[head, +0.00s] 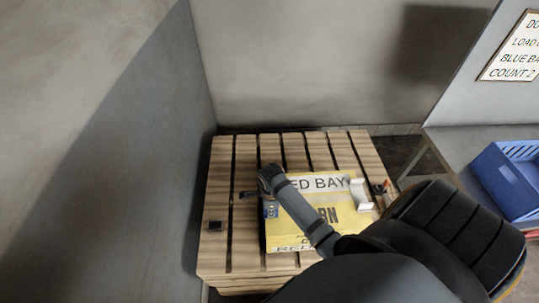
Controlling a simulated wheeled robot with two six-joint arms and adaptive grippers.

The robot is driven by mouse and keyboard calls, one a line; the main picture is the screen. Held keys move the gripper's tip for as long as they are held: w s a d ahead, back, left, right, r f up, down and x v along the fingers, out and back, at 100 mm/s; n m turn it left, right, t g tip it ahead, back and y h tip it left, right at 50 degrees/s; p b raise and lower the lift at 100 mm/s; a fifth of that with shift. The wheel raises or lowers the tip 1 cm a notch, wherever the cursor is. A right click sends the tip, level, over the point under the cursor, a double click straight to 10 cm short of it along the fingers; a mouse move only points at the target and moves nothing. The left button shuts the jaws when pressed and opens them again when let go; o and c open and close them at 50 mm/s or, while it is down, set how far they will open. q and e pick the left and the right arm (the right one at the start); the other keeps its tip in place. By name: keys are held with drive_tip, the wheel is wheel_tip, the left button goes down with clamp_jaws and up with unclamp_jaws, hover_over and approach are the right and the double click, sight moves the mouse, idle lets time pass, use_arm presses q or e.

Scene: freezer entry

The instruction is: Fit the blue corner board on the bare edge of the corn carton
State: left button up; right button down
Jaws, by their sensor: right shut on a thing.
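The corn carton (318,228), yellow with a white band reading "ED BAY", lies on the wooden pallet (243,160). A white corner piece (360,194) sits at its right edge. My right arm reaches across the carton's top from the lower right and hides part of the lettering. My left gripper is out of view.
A dark and orange item (382,187) is at the pallet's right. A blue crate (508,182) stands at the right. Grey walls close off the left and back; a sign (513,48) hangs upper right.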

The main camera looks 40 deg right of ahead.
drive_tip(key=shift+f, duration=0.1)
idle(0.3)
drive_tip(key=shift+f, duration=0.25)
drive_tip(key=c, duration=1.4)
unclamp_jaws()
wheel_tip(320, 180, up, 12)
drive_tip(key=shift+s, duration=0.1)
